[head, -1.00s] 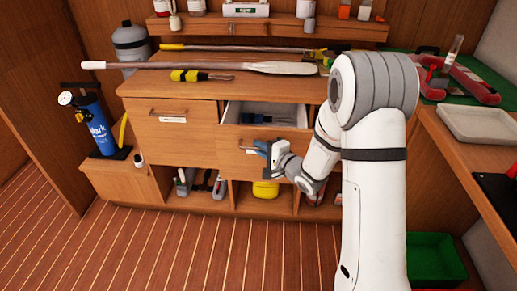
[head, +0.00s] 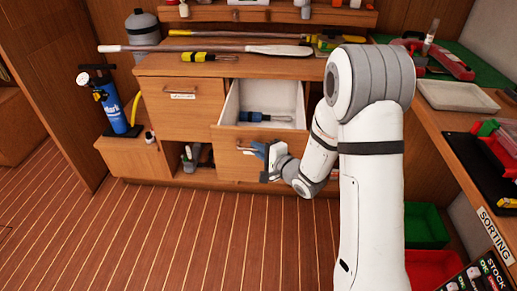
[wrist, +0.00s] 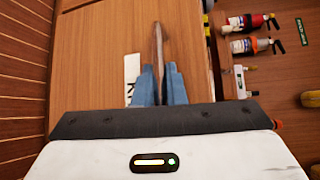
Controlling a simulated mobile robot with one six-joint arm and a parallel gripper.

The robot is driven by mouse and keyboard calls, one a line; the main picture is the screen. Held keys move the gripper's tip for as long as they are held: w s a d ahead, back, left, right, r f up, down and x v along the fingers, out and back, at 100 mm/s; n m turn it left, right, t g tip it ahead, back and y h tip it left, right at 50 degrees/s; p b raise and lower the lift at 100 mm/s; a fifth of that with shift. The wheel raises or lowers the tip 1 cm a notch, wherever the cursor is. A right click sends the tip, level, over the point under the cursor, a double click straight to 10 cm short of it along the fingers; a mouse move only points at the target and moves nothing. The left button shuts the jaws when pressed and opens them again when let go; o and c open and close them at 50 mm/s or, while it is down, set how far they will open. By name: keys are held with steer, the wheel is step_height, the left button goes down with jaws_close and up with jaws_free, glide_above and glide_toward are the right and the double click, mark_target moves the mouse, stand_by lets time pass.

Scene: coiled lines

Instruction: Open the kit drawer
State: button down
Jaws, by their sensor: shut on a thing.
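The kit drawer (head: 228,140) is pulled well out of the wooden cabinet in the head view, and its white inside shows. A blue-handled tool (head: 262,117) lies in it. My gripper (head: 260,150) is at the drawer's front. In the wrist view, its blue fingers (wrist: 159,85) are shut on the bar handle (wrist: 158,45), one on each side. The wooden drawer front (wrist: 95,60) fills much of that view. A white label (wrist: 131,72) beside the handle is partly hidden by a finger.
A closed drawer (head: 182,108) is to the left. A paddle (head: 205,49) and a yellow-black screwdriver (head: 208,57) lie on the cabinet top. A blue pump (head: 110,105) stands at left. A side counter (head: 440,110) runs along the right. The striped floor in front is clear.

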steer(key=shift+f, duration=0.1)
steer(key=c, duration=1.8)
jaws_free()
steer(key=shift+o, duration=0.2)
steer(key=v, duration=0.8)
steer(key=shift+p, duration=0.3)
